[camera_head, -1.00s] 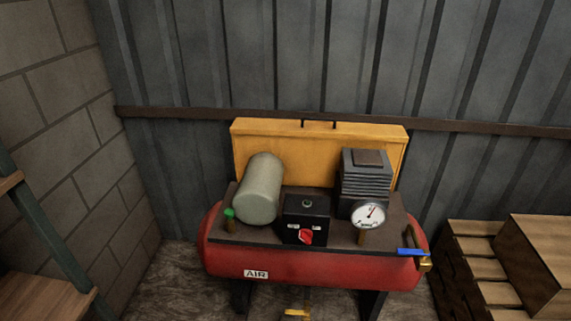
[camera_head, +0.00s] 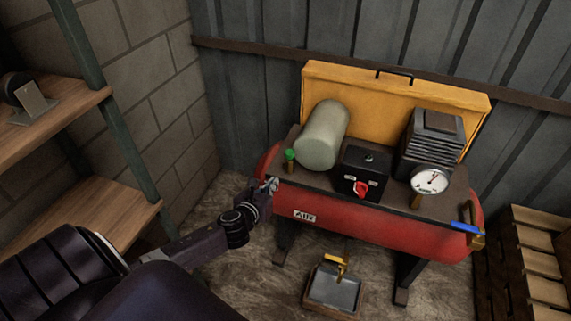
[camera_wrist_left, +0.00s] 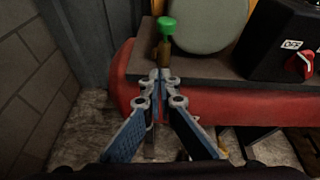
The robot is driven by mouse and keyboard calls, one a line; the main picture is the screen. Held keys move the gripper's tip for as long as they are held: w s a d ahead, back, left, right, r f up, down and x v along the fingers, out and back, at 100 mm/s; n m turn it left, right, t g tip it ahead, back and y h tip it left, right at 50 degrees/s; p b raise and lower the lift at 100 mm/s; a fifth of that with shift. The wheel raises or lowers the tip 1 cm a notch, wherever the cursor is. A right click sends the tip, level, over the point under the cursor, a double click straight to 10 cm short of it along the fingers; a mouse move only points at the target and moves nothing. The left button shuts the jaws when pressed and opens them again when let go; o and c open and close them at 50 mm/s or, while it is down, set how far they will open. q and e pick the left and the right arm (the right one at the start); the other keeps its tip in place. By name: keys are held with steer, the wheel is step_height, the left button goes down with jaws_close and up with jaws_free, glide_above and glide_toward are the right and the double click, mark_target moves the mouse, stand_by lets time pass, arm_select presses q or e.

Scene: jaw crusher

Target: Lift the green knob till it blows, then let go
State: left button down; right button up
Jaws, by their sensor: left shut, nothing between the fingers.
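The green knob (camera_head: 290,155) sits on top of a short brass stem at the left end of the red air compressor (camera_head: 350,222). It also shows in the left wrist view (camera_wrist_left: 166,25), upright on its stem, straight beyond the fingertips. My left gripper (camera_head: 271,184) is at the compressor's left front edge, below and slightly left of the knob. In the left wrist view its fingers (camera_wrist_left: 158,78) are shut with nothing between them. They look apart from the knob, which stands above and beyond them. My right gripper is in no view.
A grey-green cylinder (camera_head: 322,135) stands right beside the knob. A black box with a red switch (camera_head: 361,188), a gauge (camera_head: 430,180) and a blue-handled valve (camera_head: 466,228) are farther right. Wooden shelves (camera_head: 100,220) stand left. A tray (camera_head: 333,288) lies on the floor.

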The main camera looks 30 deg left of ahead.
mark_target(289, 160)
arm_select(q)
steer(key=shift+m+t, duration=0.3)
steer(key=shift+m, duration=0.3)
steer(key=w, duration=0.3)
steer(key=w+a, duration=0.1)
steer(key=w, duration=0.2)
steer(key=w+a+b, duration=0.1)
steer(key=w, duration=0.3)
steer(key=shift+f, duration=0.3)
steer(key=shift+r, duration=0.1)
